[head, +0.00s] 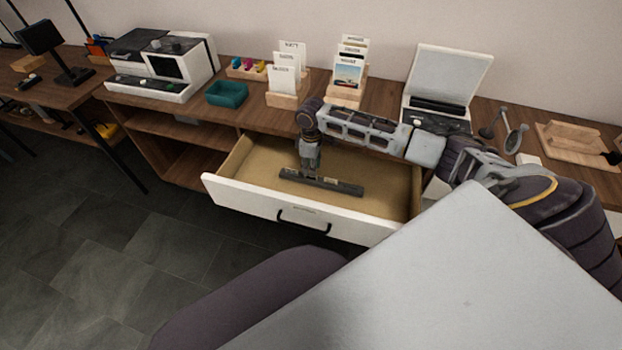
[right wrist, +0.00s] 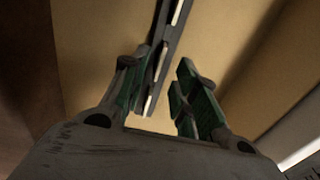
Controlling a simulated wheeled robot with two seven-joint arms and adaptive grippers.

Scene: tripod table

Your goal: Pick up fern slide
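A long dark holder (head: 345,187) lies on the floor of the open drawer (head: 255,205). Small pale pieces that look like slides or labels show along it, but I cannot read which is the fern slide. In the right wrist view the dark holder (right wrist: 171,45) runs up the picture with several thin pale slides (right wrist: 157,65) along it. My right gripper (head: 306,172) reaches down into the drawer at the holder's left part. Its green-padded fingers (right wrist: 160,95) are apart, the left one close beside the holder. Whether it touches is unclear. My left gripper is not in view.
The drawer's white front (head: 300,213) and side walls surround my right gripper. On the counter behind stand card stands (head: 287,80), a teal tray (head: 227,93), a white box with raised lid (head: 447,75) and a machine (head: 165,65). The drawer floor right of the holder is clear.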

